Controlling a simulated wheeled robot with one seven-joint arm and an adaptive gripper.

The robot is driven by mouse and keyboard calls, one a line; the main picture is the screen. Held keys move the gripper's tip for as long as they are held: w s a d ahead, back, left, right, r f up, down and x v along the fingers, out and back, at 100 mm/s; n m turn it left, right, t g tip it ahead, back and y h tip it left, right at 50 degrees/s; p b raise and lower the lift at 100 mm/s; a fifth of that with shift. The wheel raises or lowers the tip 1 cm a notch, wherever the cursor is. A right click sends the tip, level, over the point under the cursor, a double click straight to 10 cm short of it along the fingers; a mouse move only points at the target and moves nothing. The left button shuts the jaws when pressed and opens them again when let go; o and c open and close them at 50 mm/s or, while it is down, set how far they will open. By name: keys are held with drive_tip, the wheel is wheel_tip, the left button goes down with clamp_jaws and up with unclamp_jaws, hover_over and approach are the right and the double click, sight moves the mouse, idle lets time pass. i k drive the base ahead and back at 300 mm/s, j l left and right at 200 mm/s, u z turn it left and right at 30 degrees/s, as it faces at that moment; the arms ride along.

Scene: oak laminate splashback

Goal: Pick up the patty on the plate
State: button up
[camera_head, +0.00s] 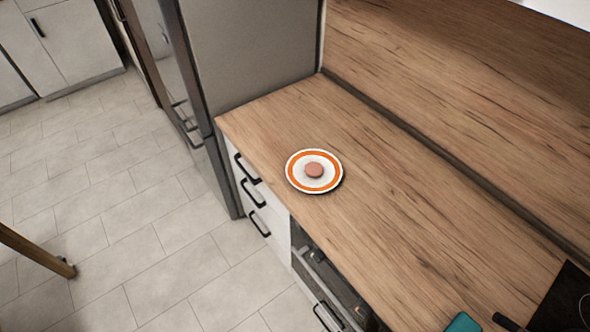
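A small round pinkish-brown patty (314,170) lies near the middle of a white plate with an orange ring (298,181). The plate sits flat on the wooden counter, close to its front edge and toward the end by the fridge. My gripper is not in view, so its state and its distance from the patty do not show.
The wooden counter (400,205) is clear around the plate. A tall grey fridge (250,55) stands at its far end. A teal item (463,323) and a black hob (565,300) are at the lower right. Drawers with black handles (252,193) are below.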

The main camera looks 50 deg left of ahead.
sight(313, 170)
drive_tip(key=u, duration=1.7)
drive_tip(key=i+j+z, duration=0.15)
drive_tip(key=j+z, duration=0.7)
drive_tip(key=j, duration=0.15)
drive_tip(key=j+z, duration=0.4)
drive_tip(key=j, duration=0.15)
